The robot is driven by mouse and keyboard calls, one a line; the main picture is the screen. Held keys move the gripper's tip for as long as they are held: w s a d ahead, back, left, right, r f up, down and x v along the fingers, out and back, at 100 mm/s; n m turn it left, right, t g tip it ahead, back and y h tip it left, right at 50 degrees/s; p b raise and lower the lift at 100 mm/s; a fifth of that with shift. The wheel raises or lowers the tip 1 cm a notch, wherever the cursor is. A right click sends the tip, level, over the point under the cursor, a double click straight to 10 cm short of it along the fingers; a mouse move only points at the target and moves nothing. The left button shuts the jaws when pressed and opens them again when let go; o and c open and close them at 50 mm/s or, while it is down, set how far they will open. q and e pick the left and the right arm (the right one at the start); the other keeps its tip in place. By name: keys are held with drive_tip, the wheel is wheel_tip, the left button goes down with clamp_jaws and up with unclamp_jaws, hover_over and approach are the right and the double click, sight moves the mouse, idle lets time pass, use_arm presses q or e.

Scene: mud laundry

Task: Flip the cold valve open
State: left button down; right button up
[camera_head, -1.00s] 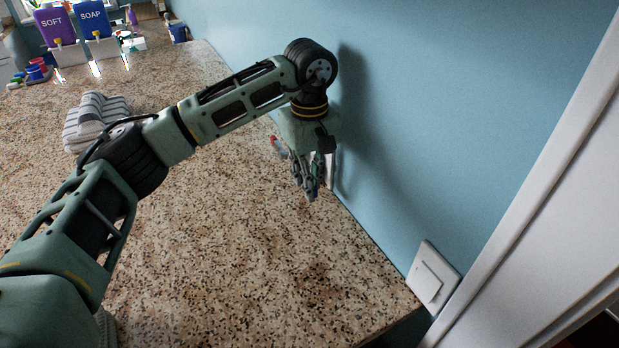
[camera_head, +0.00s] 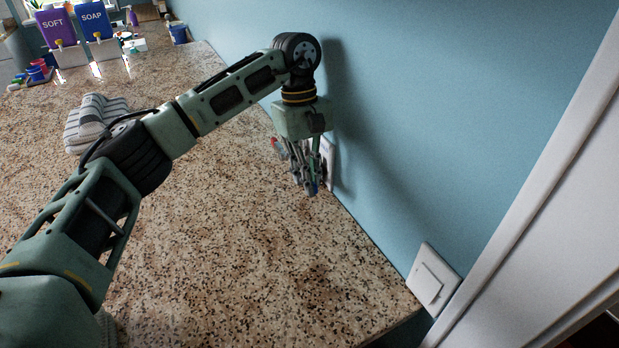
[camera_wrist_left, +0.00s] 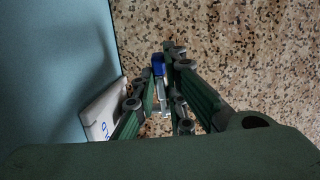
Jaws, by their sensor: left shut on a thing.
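My left gripper (camera_head: 309,184) points down beside the blue wall, over the counter's back edge. In the left wrist view its fingers (camera_wrist_left: 165,70) are closed around a slim metallic part with a blue end (camera_wrist_left: 158,64), apparently the cold valve's lever. A bit of blue (camera_head: 314,188) also shows at the fingertips in the head view. A white wall plate (camera_head: 327,158) sits right behind the gripper; the left wrist view shows the plate (camera_wrist_left: 104,110) with blue lettering. The valve body is mostly hidden by the fingers.
The speckled counter (camera_head: 230,250) is clear in front of the gripper. A folded striped towel (camera_head: 95,122) lies to the left. Purple and blue dispensers (camera_head: 97,22) stand at the far left. A white switch (camera_head: 432,278) is on the wall at right.

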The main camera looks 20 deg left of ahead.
use_arm(q)
drive_tip(key=shift+w+a+r+g+h+p, duration=0.3)
drive_tip(key=shift+r+g+h, duration=0.15)
drive_tip(key=shift+g+h, duration=0.35)
drive_tip(key=shift+w+a+r+g+h+p, duration=0.3)
drive_tip(key=shift+r+g+h, duration=0.1)
drive_tip(key=shift+g+h, duration=0.4)
drive_tip(key=c, duration=1.8)
unclamp_jaws()
wheel_tip(320, 180, up, 10)
